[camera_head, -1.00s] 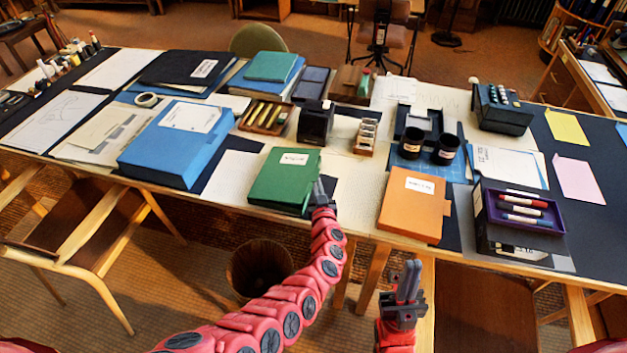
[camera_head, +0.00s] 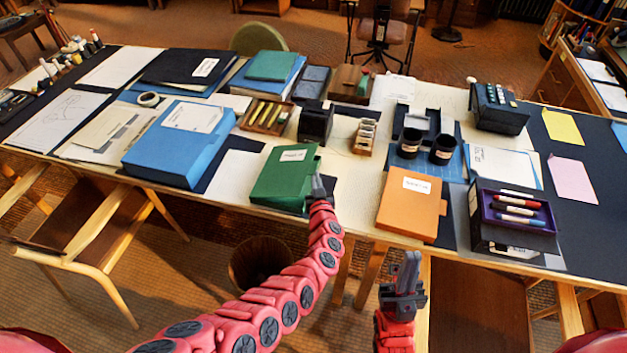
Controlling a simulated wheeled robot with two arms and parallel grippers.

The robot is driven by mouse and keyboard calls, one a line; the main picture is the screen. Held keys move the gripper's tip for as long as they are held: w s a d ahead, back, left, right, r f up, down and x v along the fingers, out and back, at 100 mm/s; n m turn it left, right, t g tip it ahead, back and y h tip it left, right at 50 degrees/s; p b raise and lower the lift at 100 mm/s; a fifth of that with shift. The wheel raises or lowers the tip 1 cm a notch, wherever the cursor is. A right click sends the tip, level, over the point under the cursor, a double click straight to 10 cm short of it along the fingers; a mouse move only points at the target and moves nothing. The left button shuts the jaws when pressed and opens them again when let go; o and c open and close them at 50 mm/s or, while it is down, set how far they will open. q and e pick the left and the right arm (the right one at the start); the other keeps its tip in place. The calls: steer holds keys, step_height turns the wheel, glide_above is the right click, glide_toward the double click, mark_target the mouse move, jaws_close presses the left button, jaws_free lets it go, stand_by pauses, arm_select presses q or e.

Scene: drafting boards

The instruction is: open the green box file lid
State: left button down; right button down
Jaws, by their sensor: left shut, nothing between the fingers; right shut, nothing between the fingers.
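The green box file (camera_head: 280,178) lies on the table near its front edge, with a white label on its top. Its lid looks slightly raised along the right side, but the gap is too small to be sure. My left gripper (camera_head: 318,187) is shut and empty, with its fingertips at the right edge of the green box file, touching or very close. The fingers hide part of that edge. My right gripper (camera_head: 409,270) is shut and empty, pointing up in front of the table, well away from the file.
A blue box file (camera_head: 165,152) lies to the left and an orange box file (camera_head: 402,208) to the right. Bare table lies between the green and orange files.

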arm_select(q)
steer(key=shift+w+a+r+p, duration=0.1)
steer(key=shift+a+r+p, duration=0.15)
steer(key=shift+r+p, duration=0.6)
steer(key=shift+w+a+r+p, duration=0.1)
steer(key=shift+a+r+p, duration=0.15)
steer(key=shift+r+p, duration=0.6)
steer(key=a+r+p, duration=0.1)
steer(key=p, duration=0.1)
steer(key=r+p, duration=0.1)
steer(key=shift+w+a+r+p, duration=0.15)
steer(key=shift+a+r+p, duration=0.15)
steer(key=shift+a+p, duration=0.05)
steer(key=shift+w+a+r+p, duration=0.15)
steer(key=shift+a+r+p, duration=0.3)
steer(key=shift+r+p, duration=0.25)
steer(key=shift+w+a+r+p, duration=0.1)
steer(key=shift+a+r+p, duration=0.4)
steer(key=shift+p, duration=0.2)
steer(key=shift+a+r, duration=0.1)
